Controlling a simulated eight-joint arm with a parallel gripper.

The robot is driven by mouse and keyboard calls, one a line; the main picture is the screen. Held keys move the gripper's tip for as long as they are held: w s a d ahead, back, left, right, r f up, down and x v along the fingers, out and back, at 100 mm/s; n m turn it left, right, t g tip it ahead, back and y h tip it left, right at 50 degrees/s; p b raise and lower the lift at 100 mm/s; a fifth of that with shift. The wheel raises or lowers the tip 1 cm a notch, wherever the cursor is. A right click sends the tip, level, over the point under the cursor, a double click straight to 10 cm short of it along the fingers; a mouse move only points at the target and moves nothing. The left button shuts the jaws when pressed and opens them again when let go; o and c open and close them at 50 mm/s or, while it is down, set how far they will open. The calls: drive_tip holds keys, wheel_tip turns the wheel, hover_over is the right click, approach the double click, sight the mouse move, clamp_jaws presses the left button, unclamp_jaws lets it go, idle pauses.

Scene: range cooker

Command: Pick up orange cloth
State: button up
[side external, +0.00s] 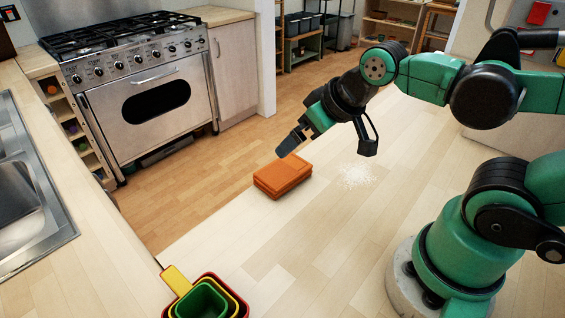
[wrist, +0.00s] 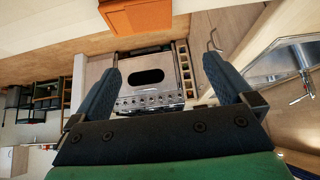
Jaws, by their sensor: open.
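The orange cloth (side external: 283,176) lies folded in a thick rectangular stack on the light wooden counter, near its far edge. It also shows in the wrist view (wrist: 138,16) at the top, partly cut off by the frame. My gripper (side external: 326,148) is open and empty. In the side external view it is above the counter, a little above and to the right of the cloth, apart from it. In the wrist view both fingers (wrist: 162,82) are spread wide with nothing between them.
White grains (side external: 356,175) lie scattered on the counter right of the cloth. Nested colored measuring cups (side external: 203,298) stand at the front edge. A range cooker (side external: 150,88) stands across the floor, and a sink (side external: 22,190) is at left. The counter's front middle is clear.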

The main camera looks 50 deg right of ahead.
drive_tip(key=n+g, duration=0.7)
drive_tip(key=n, duration=0.9)
hover_over(288, 165)
wheel_tip(288, 165, down, 7)
drive_tip(key=shift+s+a+f, duration=0.1)
drive_tip(key=shift+a, duration=0.05)
drive_tip(key=shift+f+n, duration=0.55)
drive_tip(key=shift+n, duration=0.05)
drive_tip(key=shift+f, duration=2.6)
drive_tip(key=c, duration=0.9)
